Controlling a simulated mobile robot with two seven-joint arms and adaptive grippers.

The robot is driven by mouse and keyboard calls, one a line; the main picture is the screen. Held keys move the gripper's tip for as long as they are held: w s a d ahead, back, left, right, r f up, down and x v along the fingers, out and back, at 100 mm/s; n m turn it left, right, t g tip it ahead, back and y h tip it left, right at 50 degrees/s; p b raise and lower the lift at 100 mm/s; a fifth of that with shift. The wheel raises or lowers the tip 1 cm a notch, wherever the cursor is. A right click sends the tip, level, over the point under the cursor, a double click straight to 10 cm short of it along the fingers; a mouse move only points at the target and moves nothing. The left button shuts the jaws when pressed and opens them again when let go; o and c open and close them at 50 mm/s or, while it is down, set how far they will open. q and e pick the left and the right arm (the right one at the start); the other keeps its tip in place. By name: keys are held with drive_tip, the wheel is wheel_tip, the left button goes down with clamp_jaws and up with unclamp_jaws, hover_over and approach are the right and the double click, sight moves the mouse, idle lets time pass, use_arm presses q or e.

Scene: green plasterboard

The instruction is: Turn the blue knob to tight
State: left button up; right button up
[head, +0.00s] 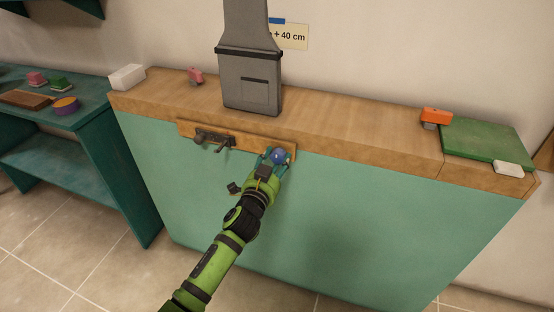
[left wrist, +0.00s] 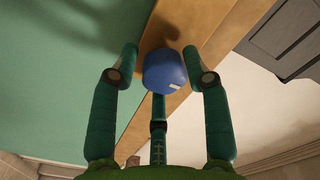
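The blue knob (head: 278,156) sits on a wooden strip (head: 240,143) along the front edge of the bench. My left gripper (head: 277,160) is at the knob, with its fingers spread around it. In the left wrist view the blue knob (left wrist: 165,72) lies between the green fingers of my left gripper (left wrist: 160,66). A gap shows between the left finger and the knob; the right finger is very close to it, and I cannot tell whether it touches. A pale mark shows on the knob's face. My right gripper is not in view.
Dark metal fittings (head: 213,140) sit on the strip left of the knob. A grey duct-like column (head: 250,85) stands on the wooden bench top (head: 345,125). A green board (head: 487,141) and an orange object (head: 436,116) lie at the right. A teal shelf (head: 92,112) stands left.

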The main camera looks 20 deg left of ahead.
use_arm(q)
drive_tip(key=shift+s+a+f, duration=0.1)
drive_tip(key=shift+a+f, duration=0.05)
drive_tip(key=shift+a, duration=0.1)
drive_tip(key=shift+d, duration=0.1)
drive_tip(key=s, duration=1.2)
drive_tip(key=shift+a, duration=0.25)
drive_tip(key=s+f+n+g+p, duration=0.15)
drive_tip(key=s+f+g, duration=0.3)
drive_tip(key=f, duration=0.95)
drive_tip(key=s+f+n+g+p, duration=0.1)
drive_tip(key=s+f+g+p, duration=0.4)
drive_tip(key=f, duration=1)
drive_tip(key=s+a+f+n+g, duration=0.1)
drive_tip(key=s+f, duration=0.4)
drive_tip(key=s, duration=0.6)
drive_tip(key=s+f+n+g, duration=0.1)
drive_tip(key=s+f+g, duration=0.3)
drive_tip(key=s, duration=0.7)
drive_tip(key=s+a+f+n+g+p, duration=0.1)
drive_tip(key=s+f, duration=0.5)
drive_tip(key=s, duration=0.6)
drive_tip(key=shift+a+g+y, duration=0.3)
drive_tip(key=shift+g, duration=0.45)
